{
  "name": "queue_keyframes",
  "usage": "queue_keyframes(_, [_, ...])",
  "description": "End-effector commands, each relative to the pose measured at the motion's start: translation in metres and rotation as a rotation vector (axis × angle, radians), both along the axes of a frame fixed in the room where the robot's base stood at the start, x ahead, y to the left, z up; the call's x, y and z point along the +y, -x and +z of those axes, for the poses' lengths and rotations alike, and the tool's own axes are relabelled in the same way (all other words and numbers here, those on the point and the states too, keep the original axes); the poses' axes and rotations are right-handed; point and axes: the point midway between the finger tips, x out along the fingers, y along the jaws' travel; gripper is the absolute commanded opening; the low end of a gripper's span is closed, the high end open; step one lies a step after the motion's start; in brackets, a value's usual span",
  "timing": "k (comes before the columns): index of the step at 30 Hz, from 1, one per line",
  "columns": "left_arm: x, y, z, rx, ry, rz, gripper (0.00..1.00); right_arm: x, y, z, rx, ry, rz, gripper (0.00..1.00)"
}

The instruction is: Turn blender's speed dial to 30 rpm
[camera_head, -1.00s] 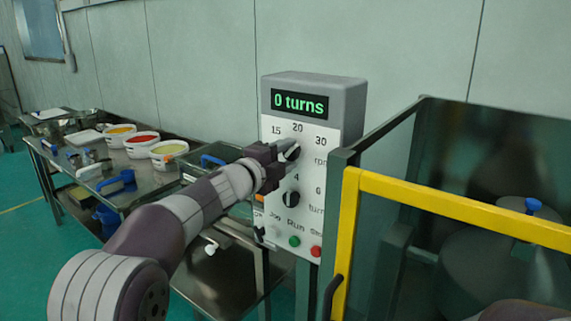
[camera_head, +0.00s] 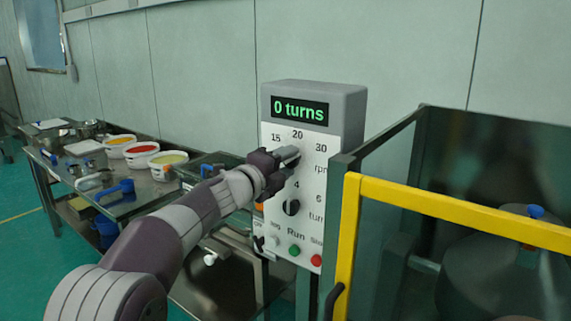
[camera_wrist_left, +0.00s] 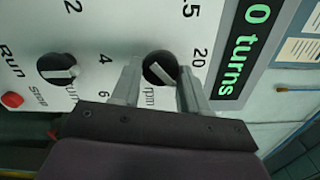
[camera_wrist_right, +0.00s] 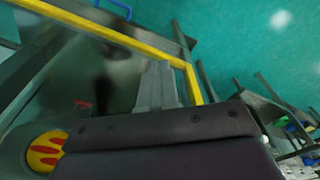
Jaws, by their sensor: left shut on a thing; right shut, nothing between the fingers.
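The control panel (camera_head: 330,140) is a white-faced grey box with a green display (camera_head: 299,109) reading "0 turns". The black speed dial (camera_wrist_left: 160,68) sits amid the 15, 20 and 30 rpm marks. In the left wrist view its light pointer slants from the 20 side towards where 30 lies, hidden behind a finger. My left gripper (camera_head: 289,157) is shut on the dial, its fingers on either side (camera_wrist_left: 160,85). In the head view it mostly covers the dial. My right gripper (camera_wrist_right: 157,85) is shut and empty in the right wrist view, away from the panel.
A black turns dial (camera_head: 291,207) is just below, with green (camera_head: 294,250) and red (camera_head: 316,260) buttons under it. A yellow guard rail (camera_head: 450,215) stands close on the right. A steel table (camera_head: 135,203) with tubs (camera_head: 168,165) is on the left.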

Motion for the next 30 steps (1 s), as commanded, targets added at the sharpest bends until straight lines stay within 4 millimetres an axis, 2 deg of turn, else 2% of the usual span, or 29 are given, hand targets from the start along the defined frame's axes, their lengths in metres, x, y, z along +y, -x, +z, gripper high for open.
queue_keyframes(1, [-0.001, 0.000, -0.007, 0.011, -0.005, -0.003, 0.48, 0.000, 0.000, -0.001, 0.000, 0.000, 0.000, 0.00])
queue_keyframes(3, [-0.001, 0.000, -0.007, 0.010, -0.005, -0.002, 0.68, 0.000, 0.000, -0.001, 0.000, 0.000, 0.000, 0.00])
queue_keyframes(14, [0.003, 0.005, -0.004, 0.005, -0.001, 0.000, 0.68, 0.000, 0.000, -0.004, 0.000, 0.000, 0.000, 0.00])
queue_keyframes(17, [0.014, 0.020, -0.005, 0.002, -0.002, 0.001, 0.68, 0.000, 0.000, -0.011, 0.000, 0.000, 0.000, 0.00])
queue_keyframes(24, [0.053, 0.073, -0.005, 0.003, -0.002, 0.001, 0.68, 0.000, 0.000, -0.024, 0.000, 0.000, 0.000, 0.00])
queue_keyframes(30, [0.071, 0.099, -0.004, 0.005, -0.004, -0.001, 0.68, 0.000, 0.000, -0.027, 0.000, 0.000, 0.000, 0.00])
